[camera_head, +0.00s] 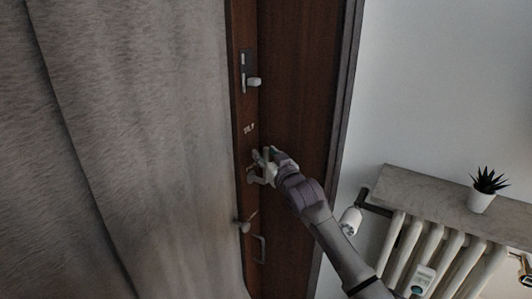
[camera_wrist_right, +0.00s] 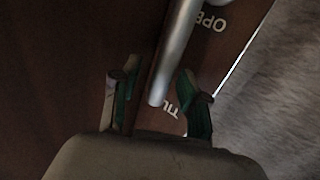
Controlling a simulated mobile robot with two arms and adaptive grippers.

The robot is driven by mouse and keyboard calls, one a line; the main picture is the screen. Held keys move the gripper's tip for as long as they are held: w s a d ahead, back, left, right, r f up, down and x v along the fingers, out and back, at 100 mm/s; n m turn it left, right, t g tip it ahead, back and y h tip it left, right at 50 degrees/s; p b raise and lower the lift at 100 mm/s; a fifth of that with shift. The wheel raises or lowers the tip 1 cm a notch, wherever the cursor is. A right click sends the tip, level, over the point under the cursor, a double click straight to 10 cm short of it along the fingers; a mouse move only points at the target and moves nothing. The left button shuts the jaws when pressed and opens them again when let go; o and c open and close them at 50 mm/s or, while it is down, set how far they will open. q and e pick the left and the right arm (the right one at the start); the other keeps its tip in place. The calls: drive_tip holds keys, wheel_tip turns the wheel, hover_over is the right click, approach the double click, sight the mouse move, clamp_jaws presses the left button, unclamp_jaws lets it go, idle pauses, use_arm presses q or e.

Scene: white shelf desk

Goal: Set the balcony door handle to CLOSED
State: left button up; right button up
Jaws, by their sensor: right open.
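The brown balcony door (camera_head: 296,90) stands in the middle of the head view. In the right wrist view, the grey metal bar of the handle (camera_wrist_right: 176,48) comes down from the top edge, and its rounded end lies between my right gripper's fingers (camera_wrist_right: 158,98). The fingers are open, with gaps beside the bar. Upside-down lettering "OPEN" and part of "TILT" shows on the door beside it; "CLOSED" is not seen. In the head view, my right gripper (camera_head: 259,167) is at the door's left edge, below the "TILT" label, and partly hides the handle there. My left gripper is not in view.
A grey curtain (camera_head: 150,130) hangs close on the left. A radiator (camera_head: 440,250) under a shelf (camera_head: 425,192) with a potted plant (camera_head: 483,194) stands right.

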drive_tip(key=shift+w, duration=0.1)
clamp_jaws()
drive_tip(key=shift+a, duration=0.1)
idle(0.4)
drive_tip(key=s+a+f+n+t+y+b, duration=0.2)
drive_tip(key=s+a+n+y+b, duration=0.1)
drive_tip(key=n+b, duration=0.4)
drive_tip(key=shift+s+a+t+b, duration=0.15)
drive_tip(key=shift+s+t+b, duration=0.25)
drive_tip(key=shift+s+b, duration=0.75)
drive_tip(key=shift+w, duration=0.3)
unclamp_jaws()
drive_tip(key=shift+r, duration=0.1)
